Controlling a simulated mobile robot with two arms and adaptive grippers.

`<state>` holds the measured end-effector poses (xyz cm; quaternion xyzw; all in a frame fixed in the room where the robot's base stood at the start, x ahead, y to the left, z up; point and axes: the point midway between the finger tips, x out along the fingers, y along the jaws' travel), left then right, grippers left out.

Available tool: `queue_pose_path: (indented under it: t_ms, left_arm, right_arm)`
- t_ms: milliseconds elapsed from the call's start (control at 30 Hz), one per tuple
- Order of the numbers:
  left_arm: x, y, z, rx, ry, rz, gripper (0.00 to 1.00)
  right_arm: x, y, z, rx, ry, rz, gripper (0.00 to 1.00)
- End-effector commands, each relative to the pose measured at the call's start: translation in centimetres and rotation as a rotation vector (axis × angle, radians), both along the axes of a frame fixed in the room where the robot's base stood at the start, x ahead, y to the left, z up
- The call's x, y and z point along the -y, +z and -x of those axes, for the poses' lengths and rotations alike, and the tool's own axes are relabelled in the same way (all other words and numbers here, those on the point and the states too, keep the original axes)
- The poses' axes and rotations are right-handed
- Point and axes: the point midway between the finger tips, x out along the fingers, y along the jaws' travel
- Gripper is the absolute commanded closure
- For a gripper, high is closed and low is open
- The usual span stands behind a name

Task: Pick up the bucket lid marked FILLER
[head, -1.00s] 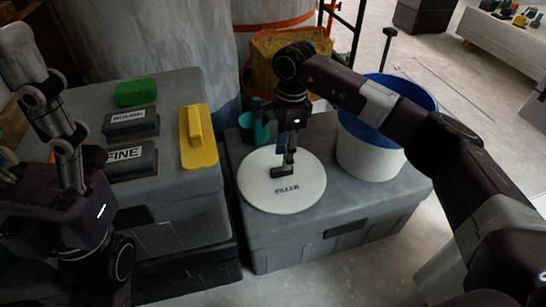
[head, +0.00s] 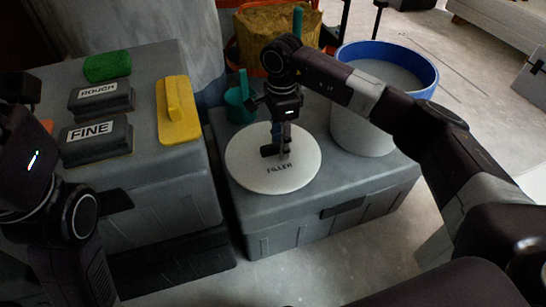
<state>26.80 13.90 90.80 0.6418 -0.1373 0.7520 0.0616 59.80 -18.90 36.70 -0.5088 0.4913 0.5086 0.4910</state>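The white round bucket lid (head: 300,172) marked FILLER lies flat on a grey case. A small dark handle (head: 268,150) shows near its middle, partly hidden by my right gripper. My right gripper (head: 284,155) points down over the lid with its fingertips at the handle. I cannot tell whether the fingers are closed on it. My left arm is at the left edge, in front of the other grey case.
A white bucket with a blue rim (head: 345,127) stands right of the lid. A teal cup (head: 238,108) stands behind it. On the left case (head: 160,185) are a yellow float (head: 178,122), blocks marked ROUGH (head: 98,91) and FINE (head: 97,130), and a green sponge (head: 108,67).

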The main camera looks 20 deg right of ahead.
Motion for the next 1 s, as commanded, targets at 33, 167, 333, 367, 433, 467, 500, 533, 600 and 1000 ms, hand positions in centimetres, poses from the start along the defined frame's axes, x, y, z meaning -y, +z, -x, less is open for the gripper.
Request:
queue_pose_path:
  t_ms: [33, 167, 333, 367, 433, 467, 500, 533, 600, 1000]
  left_arm:
    - [0.0, 0.04, 0.03, 0.001, 0.0, 0.0, 0.37]
    - [0.0, 0.08, 0.0, 0.0, 0.0, 0.0, 0.37]
    - [0.01, 0.07, 0.0, 0.0, 0.0, 0.0, 0.37]
    - [0.01, 0.07, 0.0, 0.0, 0.0, 0.0, 0.37]
    - [0.02, 0.07, 0.01, 0.0, 0.0, 0.0, 0.37]
    - [0.02, 0.07, 0.01, 0.0, 0.0, 0.0, 0.37]
    - [0.02, 0.07, 0.01, 0.0, 0.0, 0.0, 0.37]
    - [0.02, 0.07, 0.02, 0.0, 0.0, -0.001, 0.37]
    - [0.02, 0.07, 0.02, 0.0, 0.0, -0.001, 0.37]
    - [-0.01, 0.41, 0.08, 0.004, -0.001, 0.001, 0.37]
  right_arm:
    - [-0.02, -0.01, -0.02, 0.001, 0.0, 0.0, 0.64]
    - [-0.02, 0.04, -0.01, 0.0, 0.0, 0.0, 0.64]
    - [-0.02, 0.04, -0.01, 0.0, 0.0, -0.001, 0.79]
    - [-0.02, 0.04, -0.01, 0.0, 0.0, -0.001, 0.82]
    - [-0.02, 0.04, -0.01, 0.0, 0.0, -0.001, 0.9]
    - [-0.02, 0.04, -0.01, 0.0, 0.0, -0.001, 0.94]
    - [-0.02, 0.04, -0.01, 0.0, 0.0, -0.001, 0.98]
    - [-0.02, 0.04, -0.01, 0.0, 0.0, -0.001, 1.0]
    - [-0.03, 0.04, -0.01, 0.0, 0.0, -0.001, 1.0]
    - [-0.03, 0.76, -0.04, 0.001, 0.0, -0.001, 1.0]
